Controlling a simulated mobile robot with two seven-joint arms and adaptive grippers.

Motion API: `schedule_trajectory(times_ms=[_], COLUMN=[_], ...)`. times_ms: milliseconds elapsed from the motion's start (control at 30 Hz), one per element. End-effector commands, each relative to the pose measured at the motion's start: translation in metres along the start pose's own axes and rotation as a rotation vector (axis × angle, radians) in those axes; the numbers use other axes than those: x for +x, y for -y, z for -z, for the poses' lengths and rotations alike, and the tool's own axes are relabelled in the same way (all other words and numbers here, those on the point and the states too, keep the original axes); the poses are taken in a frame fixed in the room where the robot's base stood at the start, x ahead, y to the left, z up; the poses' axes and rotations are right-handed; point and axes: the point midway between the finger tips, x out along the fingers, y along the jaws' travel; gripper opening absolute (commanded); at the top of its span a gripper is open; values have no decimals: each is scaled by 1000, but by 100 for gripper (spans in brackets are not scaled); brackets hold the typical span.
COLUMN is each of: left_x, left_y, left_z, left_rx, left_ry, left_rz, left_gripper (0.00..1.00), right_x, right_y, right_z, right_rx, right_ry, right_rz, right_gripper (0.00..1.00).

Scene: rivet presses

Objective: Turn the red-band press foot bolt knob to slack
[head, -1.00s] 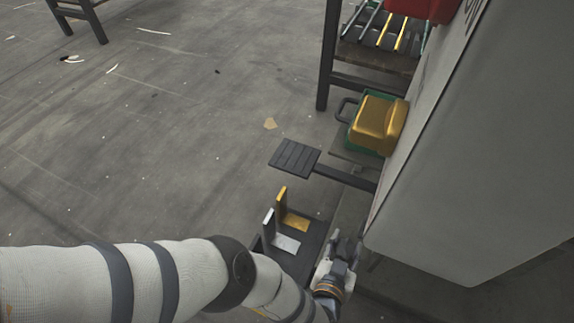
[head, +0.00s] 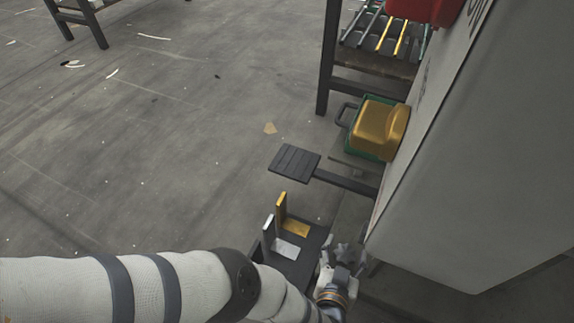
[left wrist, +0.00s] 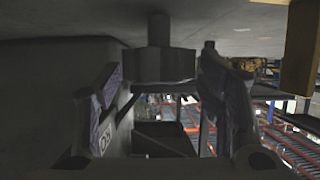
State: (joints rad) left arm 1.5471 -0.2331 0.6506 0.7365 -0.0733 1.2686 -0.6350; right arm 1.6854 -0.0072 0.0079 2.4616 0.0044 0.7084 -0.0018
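A dark bolt knob (left wrist: 165,65) with a narrower stem above it hangs from the underside of a grey body in the left wrist view. My left gripper (left wrist: 162,88) is open, with one finger on each side of the knob. The left finger stands apart from it; the right finger is very close, and I cannot tell whether it touches. In the head view my left gripper (head: 343,255) is low beside the large grey press housing (head: 480,150), where the knob is hidden. No red band shows on this housing. My right gripper is not in view.
A black foot pedal (head: 295,162) on a bar juts out left of the housing. A dark tray (head: 314,240) with yellow and silver upright brackets lies just left of my gripper. A yellow box (head: 379,130) sits farther back by the housing. The floor at left is largely clear.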

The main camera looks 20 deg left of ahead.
Motion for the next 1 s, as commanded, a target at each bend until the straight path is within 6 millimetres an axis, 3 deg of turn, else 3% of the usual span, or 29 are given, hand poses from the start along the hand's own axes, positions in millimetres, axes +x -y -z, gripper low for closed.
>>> schedule_trajectory(times_ms=[167,267,500,700,1000], left_x=[-3,-17,-81,-116,-123], left_y=[-1,-1,0,0,1], left_z=[0,0,2,2,3], left_rx=[0,0,-2,-3,-4], left_ry=[0,1,-3,-7,-9], left_rz=[-2,-5,-5,-2,-1], left_gripper=[62,62,62,62,62], right_x=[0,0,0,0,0], right_y=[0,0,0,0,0], right_z=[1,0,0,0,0], right_rx=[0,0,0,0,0], right_ry=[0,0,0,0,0], right_rz=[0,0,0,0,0], right_gripper=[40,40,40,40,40])
